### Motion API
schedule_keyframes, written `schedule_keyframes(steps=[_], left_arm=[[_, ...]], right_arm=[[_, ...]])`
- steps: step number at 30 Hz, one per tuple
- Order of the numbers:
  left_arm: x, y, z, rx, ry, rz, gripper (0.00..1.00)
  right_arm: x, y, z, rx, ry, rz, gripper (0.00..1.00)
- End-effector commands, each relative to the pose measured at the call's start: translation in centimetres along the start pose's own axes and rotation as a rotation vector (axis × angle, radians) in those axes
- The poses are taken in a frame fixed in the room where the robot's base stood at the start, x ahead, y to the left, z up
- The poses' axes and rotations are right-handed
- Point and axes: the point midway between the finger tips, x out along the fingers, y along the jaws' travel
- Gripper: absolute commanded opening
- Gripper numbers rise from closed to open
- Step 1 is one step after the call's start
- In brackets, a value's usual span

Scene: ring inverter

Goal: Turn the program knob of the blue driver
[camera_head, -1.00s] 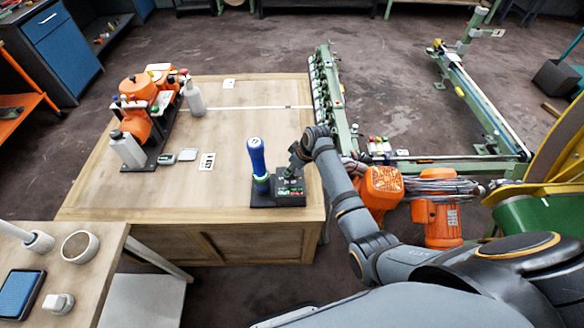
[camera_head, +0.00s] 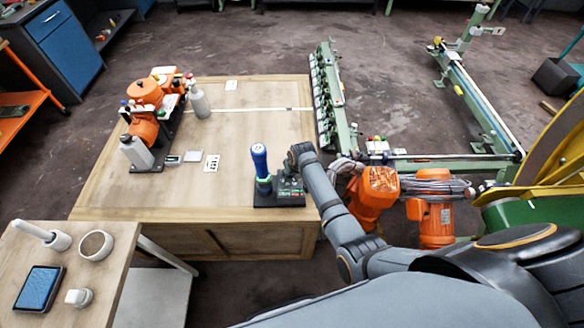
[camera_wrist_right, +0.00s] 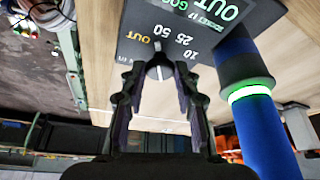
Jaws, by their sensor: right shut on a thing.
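The blue driver (camera_head: 260,162) stands upright on the near right part of the wooden table, in a black base (camera_head: 268,200) with a display and printed markings. It also shows in the right wrist view as a blue shaft (camera_wrist_right: 265,130) with a lit green ring. The program knob (camera_wrist_right: 158,70) is a small pale and dark knob on the base's panel, beside the numbers 10, 25 and 50 and the word OUT. My right gripper (camera_wrist_right: 158,76) is shut on the knob, its fingertips at either side. In the head view my right arm hides most of that contact. My left gripper is not in view.
Orange equipment with bottles (camera_head: 145,125) stands at the table's far left. Green machine rails (camera_head: 328,90) and orange motors (camera_head: 380,188) lie right of the table. A smaller table (camera_head: 30,262) with a tablet is at the near left. The table's middle is mostly clear.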

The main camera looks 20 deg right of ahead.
Motion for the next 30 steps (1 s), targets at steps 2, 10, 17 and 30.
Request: schedule_keyframes(steps=[2, 10, 17, 30], left_arm=[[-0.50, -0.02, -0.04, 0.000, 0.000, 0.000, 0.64], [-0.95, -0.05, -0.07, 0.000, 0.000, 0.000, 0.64], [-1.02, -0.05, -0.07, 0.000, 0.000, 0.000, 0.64], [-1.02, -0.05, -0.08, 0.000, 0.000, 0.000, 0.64]], right_arm=[[-0.16, -0.11, -0.03, 0.037, -0.002, 0.015, 0.00], [-0.03, -0.12, -0.04, 0.126, 0.000, 0.053, 0.00], [0.02, -0.14, -0.03, 0.148, 0.000, 0.061, 0.00], [0.03, -0.13, -0.03, 0.148, 0.000, 0.061, 0.49]])
